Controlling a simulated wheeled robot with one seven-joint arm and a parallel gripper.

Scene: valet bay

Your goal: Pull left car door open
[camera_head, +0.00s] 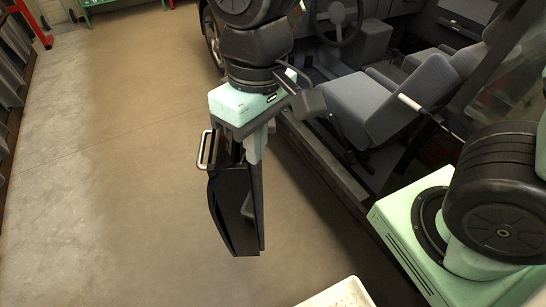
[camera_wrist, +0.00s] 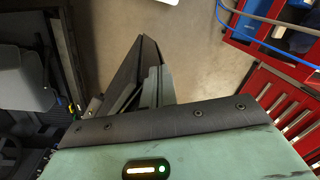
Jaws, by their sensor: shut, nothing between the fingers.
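The left car door (camera_head: 228,205) is a dark panel standing well out from the car body, so the doorway is open. Its pale loop handle (camera_head: 206,149) is on the panel's left, outer side. My gripper (camera_head: 255,150) is shut and empty, pointing down at the door's upper part, right of the handle. I cannot tell whether the fingers touch the door. In the wrist view, the dark door (camera_wrist: 142,68) lies just beyond my pale green fingers (camera_wrist: 158,88). The handle is not clear there.
The car interior shows seats (camera_head: 385,90) and a steering wheel (camera_head: 338,20). The floor left of the door is clear. A red rack (camera_wrist: 285,105) and a red cart (camera_wrist: 250,30) with blue items show in the wrist view. A pale surface (camera_head: 340,295) is at the bottom.

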